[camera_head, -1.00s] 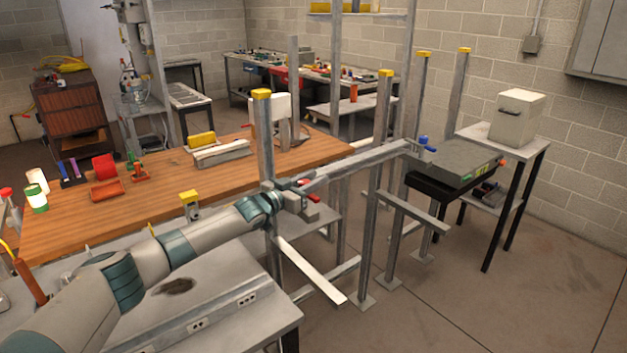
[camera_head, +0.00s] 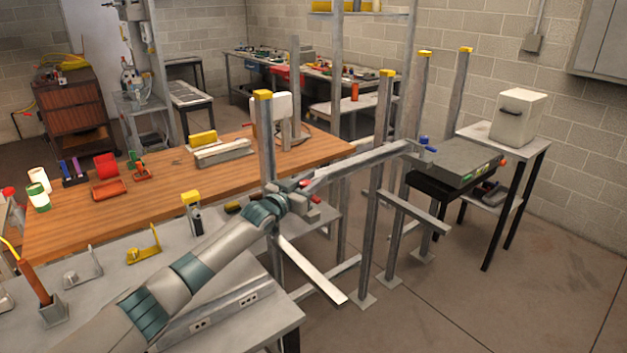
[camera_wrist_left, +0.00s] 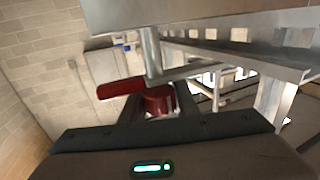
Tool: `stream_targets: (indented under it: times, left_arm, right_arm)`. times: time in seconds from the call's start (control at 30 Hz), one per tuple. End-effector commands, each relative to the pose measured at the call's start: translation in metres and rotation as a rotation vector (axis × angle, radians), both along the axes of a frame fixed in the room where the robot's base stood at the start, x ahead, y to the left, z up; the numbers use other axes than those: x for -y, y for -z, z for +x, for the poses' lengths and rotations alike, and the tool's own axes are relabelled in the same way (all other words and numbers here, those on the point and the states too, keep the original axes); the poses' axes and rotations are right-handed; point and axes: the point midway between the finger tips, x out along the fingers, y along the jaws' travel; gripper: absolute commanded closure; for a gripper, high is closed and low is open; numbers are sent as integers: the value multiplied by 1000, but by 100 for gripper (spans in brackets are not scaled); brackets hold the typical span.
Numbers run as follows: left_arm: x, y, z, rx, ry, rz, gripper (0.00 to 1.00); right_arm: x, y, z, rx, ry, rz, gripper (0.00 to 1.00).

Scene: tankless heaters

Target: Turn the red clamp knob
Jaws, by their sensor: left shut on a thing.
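The red clamp knob (camera_wrist_left: 158,101) is in the middle of the left wrist view, with a red lever-like arm (camera_wrist_left: 121,87) reaching to the left from it. In the head view a small part of the knob (camera_head: 315,199) shows just past my gripper, on the metal post and rail frame. My left gripper (camera_head: 298,197) is at the clamp. In the left wrist view its dark fingers (camera_wrist_left: 160,105) stand on both sides of the knob and are shut on it. The fingertips are partly hidden in the head view. My right gripper is not in view.
A grey metal post (camera_head: 265,140) with a yellow cap rises beside my gripper. A grey rail (camera_head: 365,161) runs from the clamp to the right. A wooden bench (camera_head: 230,185) lies behind my arm, and a grey worktable (camera_head: 265,320) below it. Open floor is at the right.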

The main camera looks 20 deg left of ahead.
Motion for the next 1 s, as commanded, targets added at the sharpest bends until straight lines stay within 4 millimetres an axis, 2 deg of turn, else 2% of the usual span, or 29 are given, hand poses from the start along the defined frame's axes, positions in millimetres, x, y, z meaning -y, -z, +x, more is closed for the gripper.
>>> stream_targets:
  times: [0.07,0.1,0.17,0.67,1.0]
  left_arm:
    - [2,-4,0,5,3,-3,95]
    - [2,-4,0,5,3,-3,68]
    - [2,-3,0,4,3,-3,54]
    - [-2,2,-4,-1,0,-2,54]
    - [-12,3,-34,0,1,-1,54]
  right_arm:
    - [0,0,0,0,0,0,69]
    - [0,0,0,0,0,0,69]
    - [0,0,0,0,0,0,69]
    - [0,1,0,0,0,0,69]
    - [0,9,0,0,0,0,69]
